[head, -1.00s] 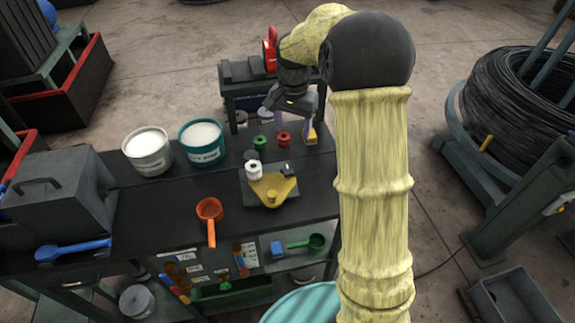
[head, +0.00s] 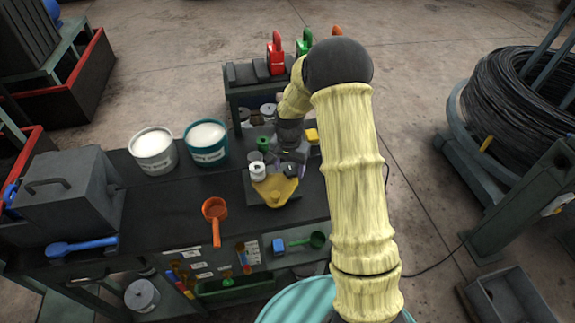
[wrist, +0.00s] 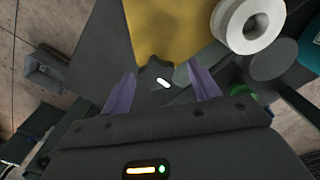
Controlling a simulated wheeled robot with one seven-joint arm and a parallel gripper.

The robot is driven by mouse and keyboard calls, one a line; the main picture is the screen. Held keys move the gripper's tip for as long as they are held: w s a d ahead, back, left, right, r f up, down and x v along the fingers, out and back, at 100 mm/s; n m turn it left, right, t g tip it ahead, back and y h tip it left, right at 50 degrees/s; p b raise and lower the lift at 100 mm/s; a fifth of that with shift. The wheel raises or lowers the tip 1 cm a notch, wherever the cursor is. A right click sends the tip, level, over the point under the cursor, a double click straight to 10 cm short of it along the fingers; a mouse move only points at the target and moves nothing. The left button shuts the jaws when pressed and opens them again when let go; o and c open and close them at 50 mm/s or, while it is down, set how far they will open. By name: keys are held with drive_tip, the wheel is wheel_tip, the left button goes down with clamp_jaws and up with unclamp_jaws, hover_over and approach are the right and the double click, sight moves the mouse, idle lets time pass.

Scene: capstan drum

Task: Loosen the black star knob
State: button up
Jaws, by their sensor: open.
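The black star knob (wrist: 156,74) shows in the wrist view as a dark lobed shape with a white mark, beside the yellow plate. In the head view the knob (head: 291,170) is at the back right of the yellow plate (head: 275,190), partly hidden by my gripper. My gripper (wrist: 160,72) is open, its two purple fingers on either side of the knob in the wrist view. I cannot tell how high the fingertips are above it or whether they touch it. In the head view my gripper (head: 286,158) is over the plate's back edge.
A white roll (head: 257,172) stands at the plate's back left, close to my gripper; it also shows in the wrist view (wrist: 250,22). A grey disc (wrist: 273,60) lies near it. Two buckets (head: 206,143), an orange ladle (head: 215,210) and a yellow block (head: 312,135) surround the plate.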

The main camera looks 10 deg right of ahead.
drive_tip(key=shift+d+f, duration=0.1)
drive_tip(key=shift+d, duration=0.3)
drive_tip(key=shift+c, duration=0.2)
drive_tip(key=shift+s+a, duration=0.1)
drive_tip(key=c, duration=0.9)
drive_tip(key=shift+a, duration=0.1)
drive_tip(key=shift+c, duration=0.2)
